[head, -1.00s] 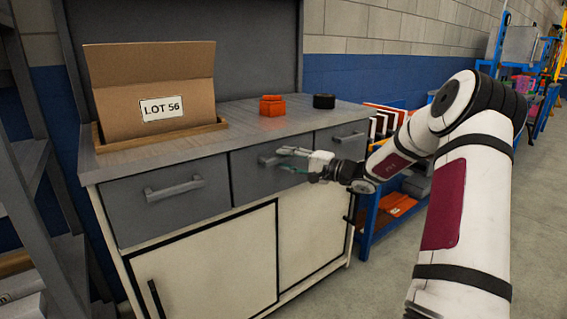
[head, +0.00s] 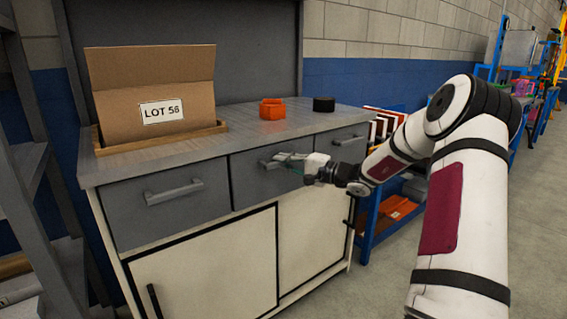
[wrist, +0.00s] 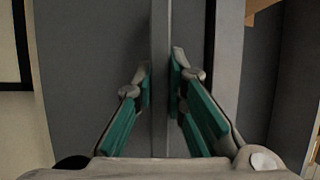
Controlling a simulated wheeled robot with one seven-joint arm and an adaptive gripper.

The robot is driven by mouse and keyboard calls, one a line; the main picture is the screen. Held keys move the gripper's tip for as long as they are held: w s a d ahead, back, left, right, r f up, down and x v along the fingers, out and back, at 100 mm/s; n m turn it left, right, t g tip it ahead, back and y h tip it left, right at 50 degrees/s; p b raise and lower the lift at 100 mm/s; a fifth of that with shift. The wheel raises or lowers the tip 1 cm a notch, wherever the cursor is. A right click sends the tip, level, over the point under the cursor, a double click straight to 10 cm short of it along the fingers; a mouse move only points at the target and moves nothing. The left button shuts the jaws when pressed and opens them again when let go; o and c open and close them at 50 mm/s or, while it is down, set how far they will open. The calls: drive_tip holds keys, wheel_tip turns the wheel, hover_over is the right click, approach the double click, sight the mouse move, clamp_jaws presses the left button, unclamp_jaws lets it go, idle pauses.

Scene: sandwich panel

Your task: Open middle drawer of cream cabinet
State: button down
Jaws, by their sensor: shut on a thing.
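The cream cabinet (head: 205,262) has a grey top row of three drawers over cream doors. The middle drawer (head: 252,188) has a grey front and looks flush with its neighbours. Its bar handle (head: 268,165) shows at the left of my gripper (head: 284,160). In the wrist view the handle (wrist: 160,60) runs up the picture between the green-padded fingers of my gripper (wrist: 160,80), which is shut on it. The drawer front (wrist: 105,45) lies just behind. My fingers partly hide the right end of the handle in the head view.
The left drawer (head: 165,205) and right drawer (head: 340,146) are shut. On the worktop (head: 225,148) are a LOT 56 carton (head: 150,85) on a wooden tray, an orange part (head: 272,109) and a black puck (head: 324,104). A blue rack (head: 372,225) stands right; floor in front is clear.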

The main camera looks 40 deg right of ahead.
drive_tip(key=s+d, duration=0.1)
drive_tip(key=s, duration=3.1)
drive_tip(key=shift+d, duration=0.1)
drive_tip(key=c, duration=1.6)
unclamp_jaws()
drive_tip(key=v, duration=1.2)
